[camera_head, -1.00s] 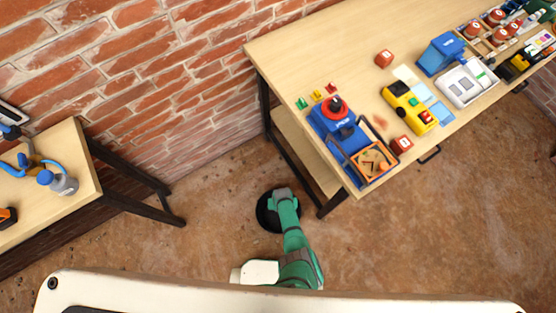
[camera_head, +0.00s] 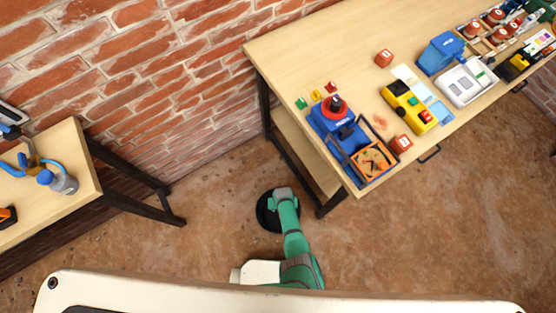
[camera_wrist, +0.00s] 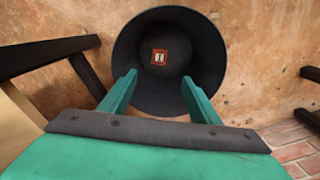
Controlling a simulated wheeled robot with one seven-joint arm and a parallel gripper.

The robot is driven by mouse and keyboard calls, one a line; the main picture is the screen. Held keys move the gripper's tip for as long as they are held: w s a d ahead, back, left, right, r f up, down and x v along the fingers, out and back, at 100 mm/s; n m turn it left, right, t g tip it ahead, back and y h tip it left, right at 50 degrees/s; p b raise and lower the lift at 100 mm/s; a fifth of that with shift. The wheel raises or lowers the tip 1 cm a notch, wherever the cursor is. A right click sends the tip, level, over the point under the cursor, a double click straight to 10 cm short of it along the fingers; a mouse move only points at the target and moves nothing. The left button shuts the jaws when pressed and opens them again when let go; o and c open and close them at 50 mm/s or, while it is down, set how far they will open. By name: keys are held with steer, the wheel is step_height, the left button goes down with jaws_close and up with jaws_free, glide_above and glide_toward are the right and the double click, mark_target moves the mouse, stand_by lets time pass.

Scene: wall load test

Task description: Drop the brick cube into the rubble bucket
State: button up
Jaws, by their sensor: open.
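The black rubble bucket (camera_head: 264,216) stands on the floor beside the table leg, and in the wrist view its round rim and inner wall (camera_wrist: 206,50) show from above. A small red brick cube (camera_wrist: 158,57) with a white mark lies at the bottom inside the bucket. My gripper (camera_wrist: 160,80) is over the near side of the bucket, its two green fingers spread apart with nothing between them. In the head view my arm partly covers the bucket, and the fingers cannot be made out.
Two similar red cubes, one at the back (camera_head: 384,58) and one near the front edge (camera_head: 401,143), rest on the workbench (camera_head: 300,55). A blue machine (camera_head: 335,122) and yellow meter (camera_head: 408,107) are there too. Another table (camera_head: 70,150) stands left. Open floor lies between.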

step_height(320, 180, up, 10)
steer(key=shift+a+f, duration=0.15)
stand_by(0.7)
steer(key=shift+w, duration=0.1)
stand_by(0.4)
